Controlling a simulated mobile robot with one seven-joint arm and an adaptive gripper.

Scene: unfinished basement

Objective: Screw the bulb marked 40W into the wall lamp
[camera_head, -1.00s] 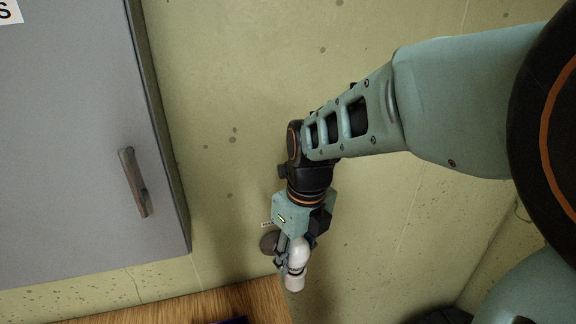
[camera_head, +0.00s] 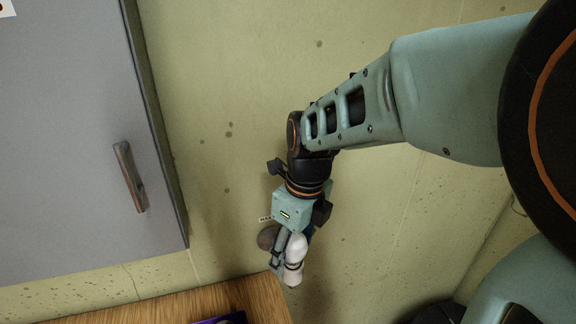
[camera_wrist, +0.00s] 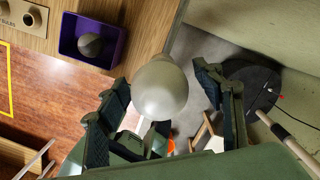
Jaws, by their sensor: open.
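A white round bulb (camera_wrist: 160,88) sits between the spread fingers of my gripper (camera_wrist: 164,82) in the wrist view, with a visible gap on the right side. In the head view the bulb (camera_head: 296,246) is beside the wall, above a white collar-like piece (camera_head: 292,279). The wall lamp's round brown plate (camera_head: 268,237) is on the wall just left of it, partly behind my gripper (camera_head: 284,266). The bulb's base and its seat are hidden, so I cannot tell how deep it sits. No wattage mark is readable.
A grey cabinet (camera_head: 75,130) hangs at left. A wooden top (camera_head: 215,300) lies below. In the wrist view a purple bin (camera_wrist: 70,48) holds a dark round object (camera_wrist: 90,44), beside a holder with holes (camera_wrist: 20,15). A black round object (camera_wrist: 250,88) stands low at right.

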